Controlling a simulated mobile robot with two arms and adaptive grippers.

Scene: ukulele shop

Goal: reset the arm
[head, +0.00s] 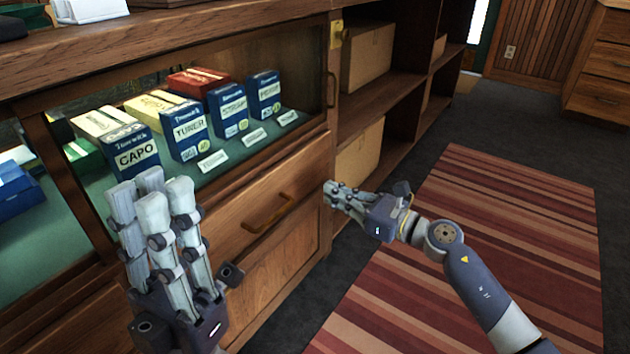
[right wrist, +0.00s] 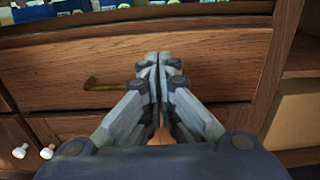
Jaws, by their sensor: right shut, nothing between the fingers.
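My right gripper (head: 332,193) is in front of the display cabinet, near the right end of its wooden drawer front. The right wrist view shows my right gripper (right wrist: 157,60) with its fingers pressed together and nothing between them. My left gripper (head: 151,190) is at the lower left of the head view, fingers pointing up in front of the glass case. Its fingers stand close side by side, and I cannot tell if they are shut. I see no object held in it.
The wooden drawer (head: 235,215) has a brass handle (head: 268,213), which also shows in the right wrist view (right wrist: 103,84). Boxes, including a CAPO box (head: 133,152), stand behind the glass. Shelves at right hold cardboard boxes (head: 366,56). A striped rug (head: 530,225) covers open floor.

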